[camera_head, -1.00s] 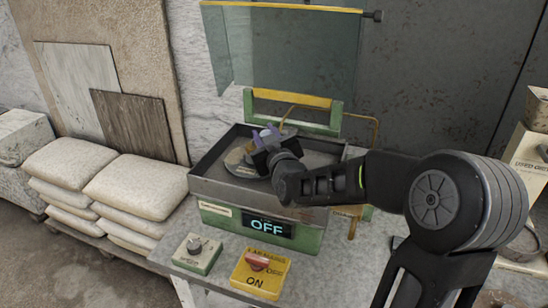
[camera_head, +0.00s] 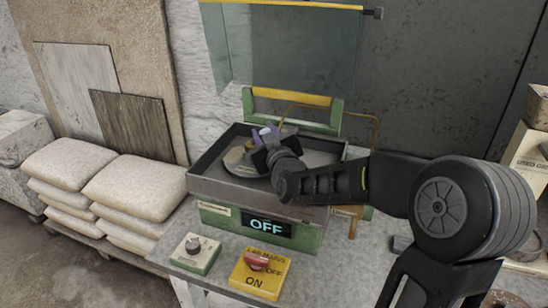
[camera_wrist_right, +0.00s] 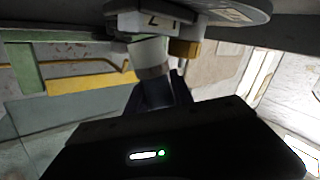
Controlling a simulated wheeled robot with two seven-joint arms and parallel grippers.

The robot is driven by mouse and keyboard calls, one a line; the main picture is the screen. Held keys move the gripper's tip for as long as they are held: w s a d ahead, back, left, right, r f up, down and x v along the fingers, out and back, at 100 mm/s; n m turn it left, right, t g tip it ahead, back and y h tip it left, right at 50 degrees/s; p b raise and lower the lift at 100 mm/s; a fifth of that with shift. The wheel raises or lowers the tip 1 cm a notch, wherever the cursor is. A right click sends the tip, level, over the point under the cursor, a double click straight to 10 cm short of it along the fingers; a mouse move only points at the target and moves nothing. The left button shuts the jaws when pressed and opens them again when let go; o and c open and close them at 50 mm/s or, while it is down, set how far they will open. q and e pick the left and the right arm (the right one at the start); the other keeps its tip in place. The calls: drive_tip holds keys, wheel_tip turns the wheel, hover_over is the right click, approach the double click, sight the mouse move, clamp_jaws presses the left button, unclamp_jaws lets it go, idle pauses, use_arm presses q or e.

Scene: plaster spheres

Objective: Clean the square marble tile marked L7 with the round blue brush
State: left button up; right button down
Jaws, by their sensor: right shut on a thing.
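My right gripper (camera_head: 264,152) is over the tray of the green machine, its tip low beside a round grey-beige disc (camera_head: 236,160). A small purple-blue piece (camera_head: 266,134) shows at its tip; I cannot tell whether it belongs to a brush. In the right wrist view the fingers are shut on a pale block (camera_wrist_right: 155,20) with a dark mark, cut by the top edge. I cannot read the mark surely as L7. A grey disc (camera_wrist_right: 228,10) is close to the block. I cannot clearly make out a blue brush. My left gripper is out of view.
The machine tray (camera_head: 225,189) has raised walls, with a display reading OFF (camera_head: 265,227). A yellow switch box (camera_head: 257,284) and a knob box (camera_head: 195,258) stand in front. A glass screen (camera_head: 290,50) is above. Sacks (camera_head: 135,185) lie at the left.

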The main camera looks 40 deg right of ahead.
drive_tip(key=shift+a+f, duration=0.1)
drive_tip(key=shift+w+d+b, duration=0.35)
drive_tip(key=shift+d, duration=0.05)
drive_tip(key=shift+d+r, duration=0.2)
drive_tip(key=shift+r, duration=0.05)
drive_tip(key=shift+f, duration=0.15)
idle(0.4)
drive_tip(key=shift+s+a+b, duration=0.3)
drive_tip(key=shift+s+a, duration=0.05)
drive_tip(key=shift+a, duration=0.1)
drive_tip(key=shift+a, duration=0.1)
